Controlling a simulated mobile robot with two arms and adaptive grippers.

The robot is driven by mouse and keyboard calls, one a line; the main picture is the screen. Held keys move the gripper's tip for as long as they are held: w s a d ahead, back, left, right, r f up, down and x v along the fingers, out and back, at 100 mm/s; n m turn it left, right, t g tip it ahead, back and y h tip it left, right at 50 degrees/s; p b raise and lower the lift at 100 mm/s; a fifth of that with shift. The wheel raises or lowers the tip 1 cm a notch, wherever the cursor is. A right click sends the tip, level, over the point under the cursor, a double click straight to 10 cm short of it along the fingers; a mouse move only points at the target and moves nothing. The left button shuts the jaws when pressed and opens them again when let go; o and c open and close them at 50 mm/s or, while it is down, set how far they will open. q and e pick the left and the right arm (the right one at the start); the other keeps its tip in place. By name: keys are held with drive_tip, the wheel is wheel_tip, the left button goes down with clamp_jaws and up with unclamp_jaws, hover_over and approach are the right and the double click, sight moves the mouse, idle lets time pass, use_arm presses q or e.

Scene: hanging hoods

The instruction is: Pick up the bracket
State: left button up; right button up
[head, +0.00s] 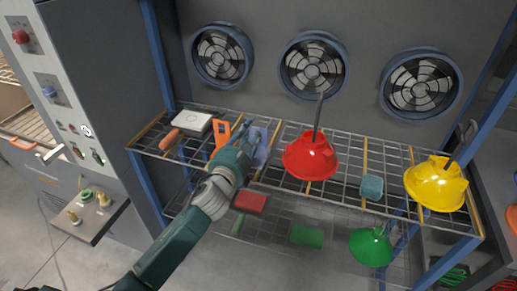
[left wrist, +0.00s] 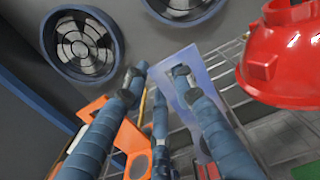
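An orange angled piece with holes (head: 222,133), which looks like the bracket, lies on the wire shelf (head: 340,178), left of my left gripper (head: 243,131). In the left wrist view the orange piece (left wrist: 137,162) shows low, partly behind the fingers. A flat blue-violet plate (head: 262,150) is just right of the gripper; it also shows in the left wrist view (left wrist: 213,75), partly behind a finger. My left gripper's fingers (left wrist: 160,72) are spread apart with nothing visibly held. Whether they touch either piece is not clear. My right gripper is not in view.
Blue-rimmed fans (head: 313,67) line the back wall.

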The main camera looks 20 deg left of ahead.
use_arm(q)
drive_tip(key=shift+w, duration=0.3)
drive_tip(key=shift+s, duration=0.1)
clamp_jaws()
drive_tip(key=shift+r, duration=0.1)
